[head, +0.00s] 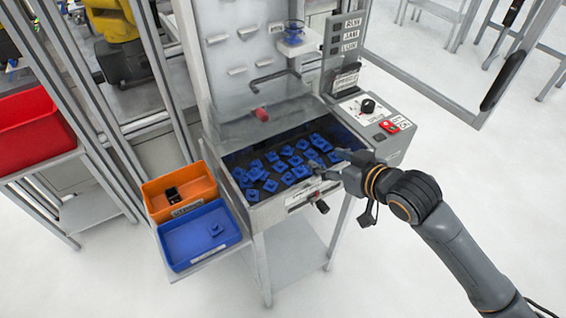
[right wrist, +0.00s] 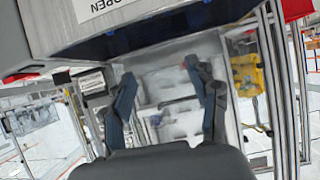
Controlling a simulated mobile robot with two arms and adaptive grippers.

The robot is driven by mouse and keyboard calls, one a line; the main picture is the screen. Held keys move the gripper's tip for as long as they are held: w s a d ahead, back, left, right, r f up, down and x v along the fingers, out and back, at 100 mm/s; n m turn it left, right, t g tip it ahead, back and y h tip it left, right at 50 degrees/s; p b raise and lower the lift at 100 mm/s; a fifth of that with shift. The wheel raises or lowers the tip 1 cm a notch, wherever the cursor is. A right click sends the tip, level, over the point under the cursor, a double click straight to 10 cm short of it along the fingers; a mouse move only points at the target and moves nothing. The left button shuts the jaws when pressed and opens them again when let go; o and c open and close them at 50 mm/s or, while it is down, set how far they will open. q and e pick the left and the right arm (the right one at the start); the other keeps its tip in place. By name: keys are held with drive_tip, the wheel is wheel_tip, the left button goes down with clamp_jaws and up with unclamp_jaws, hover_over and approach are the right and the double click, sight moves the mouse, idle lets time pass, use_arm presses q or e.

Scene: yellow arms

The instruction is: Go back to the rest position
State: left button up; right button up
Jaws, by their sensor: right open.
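My right gripper (head: 330,165) is over the right front part of a metal tray of blue parts, near its front edge. In the right wrist view the gripper (right wrist: 158,85) has its two fingers well apart, with nothing between them. The blue parts (head: 272,172) lie spread over the dark tray floor; the gripper hides a few. My left gripper is not in view.
A metal station (head: 225,60) with a control panel (head: 372,115) stands behind the tray. An orange bin (head: 150,192) with dark parts and a blue bin (head: 195,262) with one blue part sit left. A red bin (head: 30,130) is far left. Floor at right is clear.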

drive_tip(key=shift+v, duration=0.8)
drive_tip(key=shift+f, duration=0.1)
